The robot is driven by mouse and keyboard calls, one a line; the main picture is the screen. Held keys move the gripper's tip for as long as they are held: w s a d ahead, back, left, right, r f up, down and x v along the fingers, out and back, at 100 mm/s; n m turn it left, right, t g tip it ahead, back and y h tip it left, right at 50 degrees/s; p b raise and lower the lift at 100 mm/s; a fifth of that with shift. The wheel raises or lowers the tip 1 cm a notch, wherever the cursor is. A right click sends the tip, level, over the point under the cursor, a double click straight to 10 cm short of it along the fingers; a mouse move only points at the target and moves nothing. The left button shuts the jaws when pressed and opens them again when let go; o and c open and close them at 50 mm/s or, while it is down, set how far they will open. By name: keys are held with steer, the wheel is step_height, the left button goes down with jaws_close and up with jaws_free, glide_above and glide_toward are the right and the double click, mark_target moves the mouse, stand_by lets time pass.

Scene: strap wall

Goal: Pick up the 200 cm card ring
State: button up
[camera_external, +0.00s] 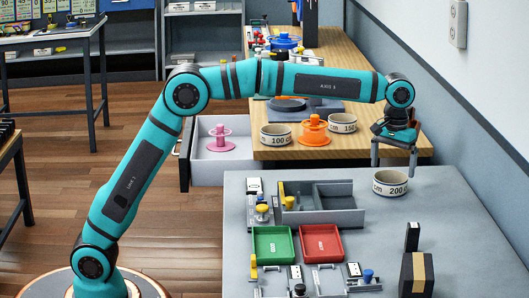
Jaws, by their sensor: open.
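The 200 cm card ring (390,184) is a cream band with a dark rim, marked "cm 200". It sits upright on the grey table (455,215), near its back edge. My gripper (394,161) points down just above the ring, with its fingers apart on either side over it. The fingers look clear of the ring, though the exact gap is hard to tell from this view. Nothing is held.
Behind, on the wooden bench, stand a 100 cm ring (275,135), a 150 cm ring (343,123) and an orange spool (314,131). Left of the ring are a grey divided tray (322,218), a green tray (271,245) and a red tray (321,243). A black box (415,274) stands in front.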

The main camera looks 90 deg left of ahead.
mark_target(391, 178)
steer(key=f, duration=0.5)
steer(key=shift+s+d, duration=0.15)
steer(key=shift+s, duration=0.1)
steer(key=shift+r, duration=0.1)
steer(key=c, duration=0.7)
steer(key=shift+c, duration=0.2)
steer(key=shift+r, duration=0.1)
